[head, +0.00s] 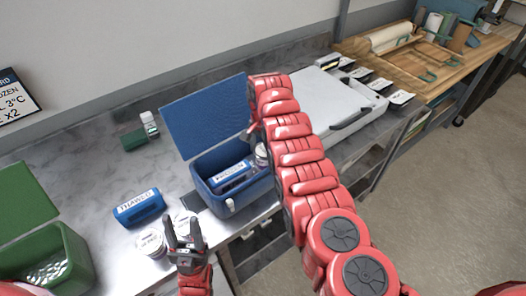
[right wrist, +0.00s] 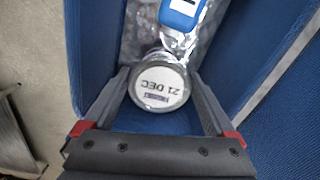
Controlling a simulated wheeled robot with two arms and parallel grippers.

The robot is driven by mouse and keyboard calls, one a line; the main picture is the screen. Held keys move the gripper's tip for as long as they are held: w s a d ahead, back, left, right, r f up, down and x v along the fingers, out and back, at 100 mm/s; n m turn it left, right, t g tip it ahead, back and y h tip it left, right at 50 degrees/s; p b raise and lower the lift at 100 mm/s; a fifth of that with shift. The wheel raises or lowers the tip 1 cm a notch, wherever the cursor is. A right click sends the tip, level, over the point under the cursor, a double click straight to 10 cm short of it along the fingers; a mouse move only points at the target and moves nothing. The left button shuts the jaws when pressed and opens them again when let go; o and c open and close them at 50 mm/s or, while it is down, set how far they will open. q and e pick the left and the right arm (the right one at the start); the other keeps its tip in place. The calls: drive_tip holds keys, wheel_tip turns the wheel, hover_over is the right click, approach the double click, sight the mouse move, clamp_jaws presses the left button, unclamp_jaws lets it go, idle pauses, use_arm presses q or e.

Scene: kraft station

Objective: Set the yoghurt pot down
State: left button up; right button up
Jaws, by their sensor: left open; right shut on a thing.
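The yoghurt pot (right wrist: 158,88), with a white lid reading "21 DEC", is between the fingers of my right gripper (right wrist: 158,76) in the right wrist view. It is inside the open blue cool box (head: 217,200), near the box's right end in the head view (head: 261,155). Whether its base touches the box floor is hidden. My right arm hides most of its gripper in the head view. My left gripper (head: 185,236) is open and empty at the table's front edge, close to another white-lidded pot (head: 150,243).
A blue labelled block (head: 232,175) lies in the blue box beside the held pot. A block labelled "THAWED" (head: 138,207) lies on the table. An open green box (head: 72,255) stands at left, and a grey case (head: 340,108) at right. The back left table is mostly clear.

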sight(263, 151)
drive_tip(key=shift+f, duration=0.2)
drive_tip(key=o, duration=1.2)
drive_tip(key=shift+r, duration=0.55)
wheel_tip(263, 151, up, 11)
drive_tip(key=p, duration=0.1)
drive_tip(key=shift+r, duration=0.2)
